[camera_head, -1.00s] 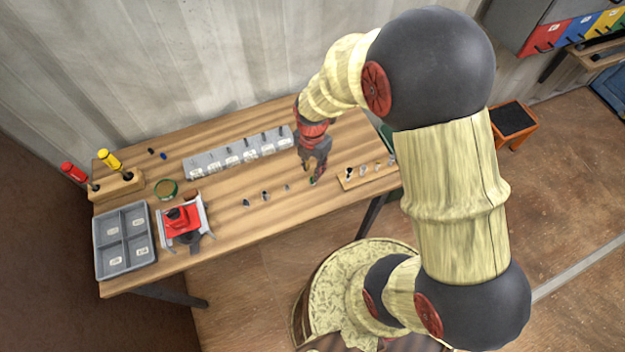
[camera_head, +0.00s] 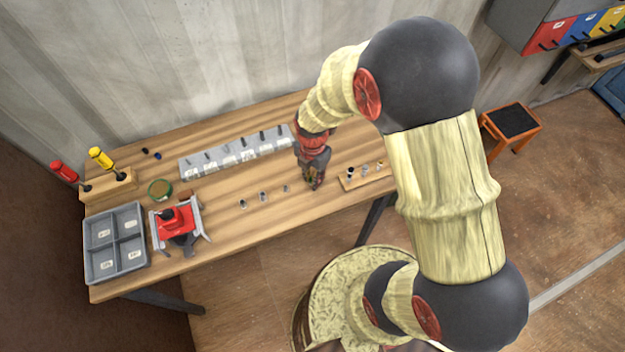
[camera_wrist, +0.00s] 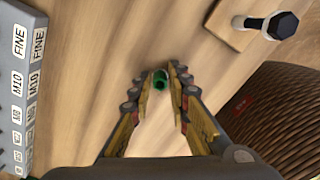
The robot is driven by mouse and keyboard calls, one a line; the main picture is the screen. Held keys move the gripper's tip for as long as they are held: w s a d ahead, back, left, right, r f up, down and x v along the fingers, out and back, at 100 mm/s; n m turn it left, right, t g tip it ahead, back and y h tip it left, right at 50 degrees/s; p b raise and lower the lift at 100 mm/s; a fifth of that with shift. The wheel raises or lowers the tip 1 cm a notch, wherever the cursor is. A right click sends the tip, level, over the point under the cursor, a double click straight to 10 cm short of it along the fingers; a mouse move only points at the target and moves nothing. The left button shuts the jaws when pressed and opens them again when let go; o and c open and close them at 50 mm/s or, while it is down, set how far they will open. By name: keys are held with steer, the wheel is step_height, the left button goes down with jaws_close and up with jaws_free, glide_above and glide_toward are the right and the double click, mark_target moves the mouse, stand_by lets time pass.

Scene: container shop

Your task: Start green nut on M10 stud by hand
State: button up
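The green nut (camera_wrist: 160,80) shows in the wrist view between the fingertips of my gripper (camera_wrist: 159,83). The fingers are apart, with a gap on the left of the nut; whether the right finger touches it I cannot tell. In the head view my gripper (camera_head: 314,183) points down low over the bench, and the nut is too small to make out there. The grey stud rack (camera_head: 236,155) stands behind and left of my gripper, with several upright studs. Its M10 and FINE labels show on the rack's edge (camera_wrist: 29,100) in the wrist view. The studs are out of the wrist view.
Small nuts (camera_head: 263,197) lie left of my gripper. A wooden strip (camera_head: 362,180) with bolts is close on its right. A red vise-like fixture (camera_head: 178,222), a grey divided tray (camera_head: 115,243) and a screwdriver block (camera_head: 110,187) fill the left end.

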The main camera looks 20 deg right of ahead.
jaws_close()
steer(key=shift+r+p, duration=1.9)
steer(key=shift+r, duration=0.65)
steer(key=shift+f, duration=0.1)
